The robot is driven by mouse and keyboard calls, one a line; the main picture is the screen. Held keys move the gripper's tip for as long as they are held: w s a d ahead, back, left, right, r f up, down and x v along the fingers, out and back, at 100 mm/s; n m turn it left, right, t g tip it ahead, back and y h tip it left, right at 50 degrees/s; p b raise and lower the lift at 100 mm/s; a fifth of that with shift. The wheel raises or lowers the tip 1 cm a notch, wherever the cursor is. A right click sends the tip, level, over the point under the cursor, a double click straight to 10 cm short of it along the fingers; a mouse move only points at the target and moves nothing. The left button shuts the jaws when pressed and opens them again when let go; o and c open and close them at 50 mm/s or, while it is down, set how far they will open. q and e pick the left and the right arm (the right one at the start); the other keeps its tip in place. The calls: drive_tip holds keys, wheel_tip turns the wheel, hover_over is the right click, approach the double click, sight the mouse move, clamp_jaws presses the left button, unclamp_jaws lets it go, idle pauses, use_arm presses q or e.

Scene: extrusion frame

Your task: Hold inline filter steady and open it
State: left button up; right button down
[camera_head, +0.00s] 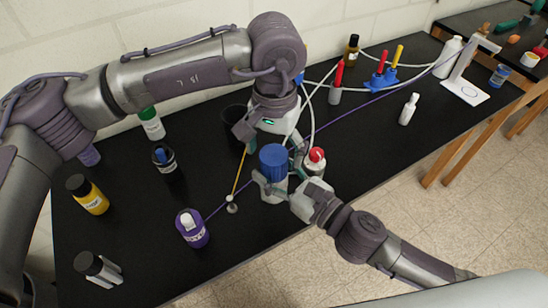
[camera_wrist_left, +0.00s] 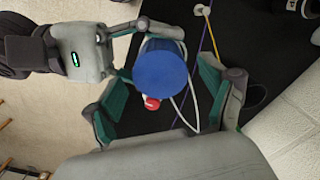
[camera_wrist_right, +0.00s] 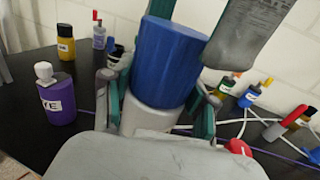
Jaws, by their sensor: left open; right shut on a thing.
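The inline filter has a blue cap (camera_head: 273,160) on top of a pale grey body (camera_wrist_right: 150,118) and stands upright near the table's front edge. My right gripper (camera_head: 275,190) is shut on the grey body, with one finger on each side in the right wrist view. My left gripper (camera_head: 268,138) is open above the cap and points down at it. In the left wrist view the blue cap (camera_wrist_left: 160,68) lies between the spread left fingers, with room at its sides. Whether the left fingers touch the cap cannot be told.
A red-capped bottle (camera_head: 316,160) stands close at the filter's right. A dark cup (camera_head: 235,120) is behind it. White tubes (camera_head: 312,120) and a purple cord run behind.

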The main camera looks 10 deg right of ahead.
sight(274, 181)
use_arm(q)
drive_tip(key=shift+r+m, duration=0.4)
drive_tip(key=shift+r, duration=0.35)
drive_tip(key=shift+c, duration=0.4)
wheel_tip(274, 181, up, 2)
drive_tip(key=shift+r+m, duration=0.15)
drive_tip(key=shift+m, duration=1.05)
drive_tip(key=shift+f, duration=3.9)
drive_tip(key=c, duration=1.2)
drive_tip(key=n, duration=0.3)
drive_tip(key=shift+c, duration=0.2)
